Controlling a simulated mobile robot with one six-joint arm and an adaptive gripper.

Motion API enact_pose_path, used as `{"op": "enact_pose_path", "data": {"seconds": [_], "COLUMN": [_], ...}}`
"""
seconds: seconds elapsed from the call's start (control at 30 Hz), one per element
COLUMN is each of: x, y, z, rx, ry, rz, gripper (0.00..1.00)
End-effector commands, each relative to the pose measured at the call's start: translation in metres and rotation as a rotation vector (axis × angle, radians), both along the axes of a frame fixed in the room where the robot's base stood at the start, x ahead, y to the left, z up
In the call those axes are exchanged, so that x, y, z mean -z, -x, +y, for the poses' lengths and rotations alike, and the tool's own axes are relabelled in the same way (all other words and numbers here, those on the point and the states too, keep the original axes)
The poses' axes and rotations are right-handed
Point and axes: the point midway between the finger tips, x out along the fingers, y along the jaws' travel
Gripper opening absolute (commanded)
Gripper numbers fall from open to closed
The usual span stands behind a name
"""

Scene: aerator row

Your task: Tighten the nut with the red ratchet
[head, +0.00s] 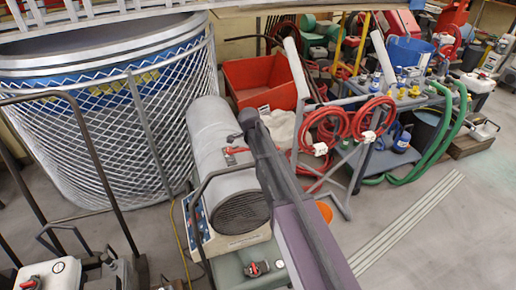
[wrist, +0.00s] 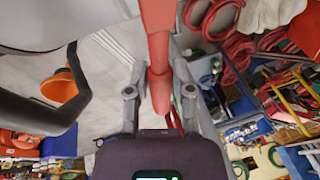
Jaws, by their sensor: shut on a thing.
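The red ratchet (wrist: 157,35) runs down from the top of the wrist view, and its handle lies between the two fingers of my gripper (wrist: 160,92). My gripper is shut on this handle.
Dark tube frames stand around the aerator. A large mesh-walled tank (head: 110,130) is at the left. A cart with red hose coils (head: 330,125) and a red bin (head: 262,80) stand behind. An orange bucket (wrist: 60,86) is close by.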

Motion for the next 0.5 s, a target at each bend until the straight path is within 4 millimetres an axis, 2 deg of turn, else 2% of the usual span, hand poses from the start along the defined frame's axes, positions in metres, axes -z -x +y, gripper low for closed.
{"op": "enact_pose_path", "data": {"seconds": [0.23, 0.5], "x": [0.000, 0.000], "y": [0.005, 0.025], "z": [0.001, 0.003], "rx": [0.040, 0.218], "ry": [0.000, 0.000], "rz": [0.000, 0.002], "gripper": [0.00, 0.00]}}
